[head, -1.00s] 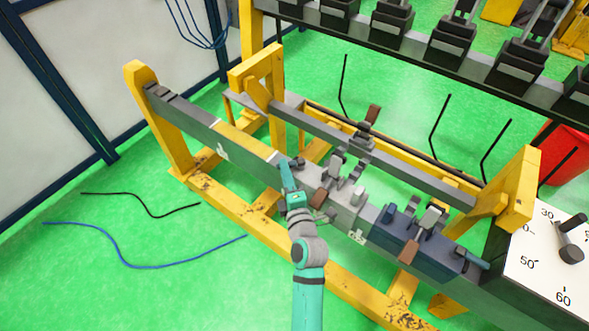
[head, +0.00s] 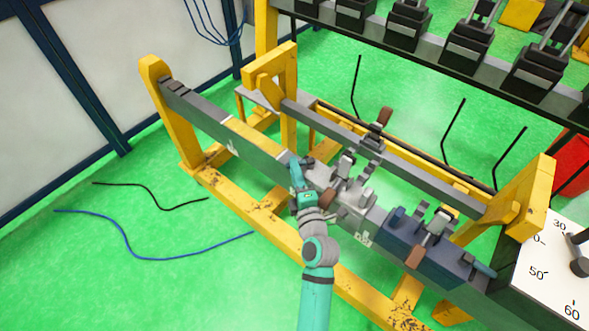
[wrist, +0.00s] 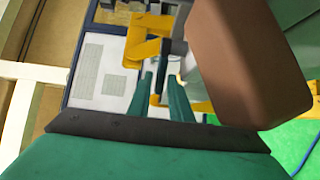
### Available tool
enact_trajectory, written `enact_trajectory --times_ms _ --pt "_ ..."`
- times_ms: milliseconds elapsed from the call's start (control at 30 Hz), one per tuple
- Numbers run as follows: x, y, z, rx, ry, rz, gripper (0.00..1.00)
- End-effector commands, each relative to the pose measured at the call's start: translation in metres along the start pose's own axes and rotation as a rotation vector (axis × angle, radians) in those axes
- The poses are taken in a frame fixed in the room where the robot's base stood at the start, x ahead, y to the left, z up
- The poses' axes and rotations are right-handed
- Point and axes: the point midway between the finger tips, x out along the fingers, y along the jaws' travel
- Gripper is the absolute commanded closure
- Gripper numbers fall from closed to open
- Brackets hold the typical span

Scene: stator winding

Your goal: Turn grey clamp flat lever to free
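The grey clamp (head: 352,200) sits on the long beam, left of the dark blue clamp (head: 405,228). Its small levers stand up on top; which one is the flat lever is hard to tell here. My gripper (head: 296,167) is at the grey clamp's left end, with the wrist just in front of the beam. In the wrist view, my gripper's two teal fingers (wrist: 160,95) are apart with nothing visibly held between them. A large brown handle (wrist: 255,65) is very close to the camera, right of the fingers. I cannot tell whether my gripper touches it.
A brown-ended lever (head: 384,116) stands behind the grey clamp, and another brown handle (head: 415,257) is on the blue clamp. Yellow frame posts (head: 168,110) hold the beam. A dial panel (head: 556,262) is at right. Green floor at left is open, with cables lying on it.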

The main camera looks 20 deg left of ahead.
Motion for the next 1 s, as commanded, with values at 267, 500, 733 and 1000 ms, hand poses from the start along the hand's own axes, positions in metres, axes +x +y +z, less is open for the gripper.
enact_trajectory --times_ms 267,500,733,1000 --pt "-0.006 -0.001 0.000 0.000 0.000 -0.001 0.81" --pt "-0.040 -0.002 0.001 0.000 -0.001 -0.003 0.81" --pt "-0.077 -0.001 0.000 0.000 0.000 -0.003 0.81" --pt "-0.103 -0.001 0.000 -0.001 0.000 -0.001 0.81"
